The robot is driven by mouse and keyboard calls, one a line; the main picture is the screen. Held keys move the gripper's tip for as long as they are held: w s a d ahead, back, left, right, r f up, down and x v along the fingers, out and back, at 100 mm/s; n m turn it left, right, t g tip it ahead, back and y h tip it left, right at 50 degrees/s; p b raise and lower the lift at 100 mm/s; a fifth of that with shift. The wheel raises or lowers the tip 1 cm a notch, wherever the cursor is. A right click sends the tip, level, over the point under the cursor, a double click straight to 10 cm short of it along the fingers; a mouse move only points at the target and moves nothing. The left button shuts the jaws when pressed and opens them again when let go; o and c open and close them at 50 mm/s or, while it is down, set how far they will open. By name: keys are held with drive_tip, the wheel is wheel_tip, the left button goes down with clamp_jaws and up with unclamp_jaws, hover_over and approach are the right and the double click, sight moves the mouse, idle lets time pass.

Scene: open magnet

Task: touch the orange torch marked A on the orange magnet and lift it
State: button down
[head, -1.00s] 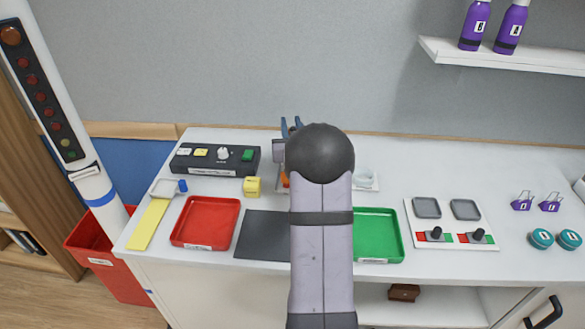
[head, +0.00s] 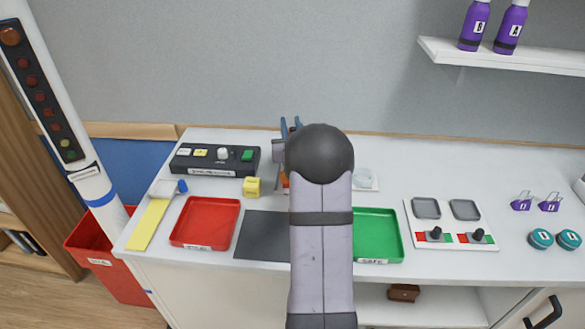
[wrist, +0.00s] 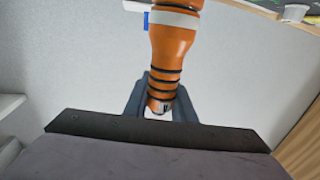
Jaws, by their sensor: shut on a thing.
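The orange torch (wrist: 172,45) has black rings and a white band and fills the upper middle of the wrist view. Its narrow ringed end sits between the dark fingers of my gripper (wrist: 161,92), which is shut on it. I cannot read a letter on it. I cannot make out an orange magnet.
A red tray (head: 205,222), a dark mat (head: 262,236) and a green tray (head: 377,236) lie along the front. A panel with two knobs (head: 450,225) is at right. Purple bottles (head: 511,30) stand on a shelf.

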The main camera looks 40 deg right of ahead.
drive_tip(key=shift+r, duration=0.25)
wheel_tip(320, 180, up, 6)
drive_tip(key=p, duration=0.3)
idle(1.1)
idle(0.3)
